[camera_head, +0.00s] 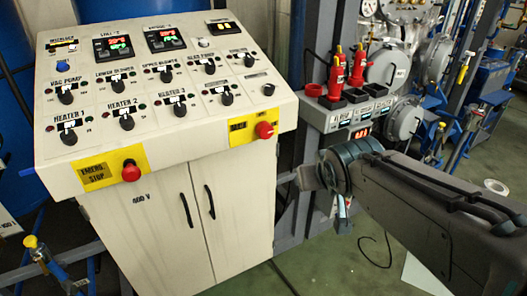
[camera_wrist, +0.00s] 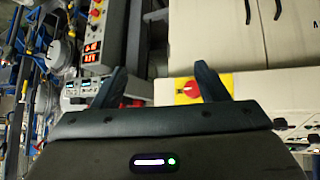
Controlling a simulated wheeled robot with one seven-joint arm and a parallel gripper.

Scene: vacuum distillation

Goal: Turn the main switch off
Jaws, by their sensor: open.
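The main switch is a red rotary knob (camera_head: 264,130) on a yellow plate at the right end of the control cabinet's front edge. In the wrist view the red knob (camera_wrist: 191,89) on its yellow plate shows between the fingers, closer to the right finger. My gripper (camera_head: 332,190) is right of the cabinet and lower than the knob in the head view, apart from it. In the wrist view my gripper (camera_wrist: 160,80) has its two dark fingers spread, with nothing held between them. The knob's exact setting is too small to read.
A red emergency stop button (camera_head: 131,172) sits on the left of the same front edge. Black knobs and displays cover the sloping panel (camera_head: 150,85). Red tools (camera_head: 345,72) stand in a rack behind my arm. Cabinet doors with black handles (camera_head: 210,202) are below the panel.

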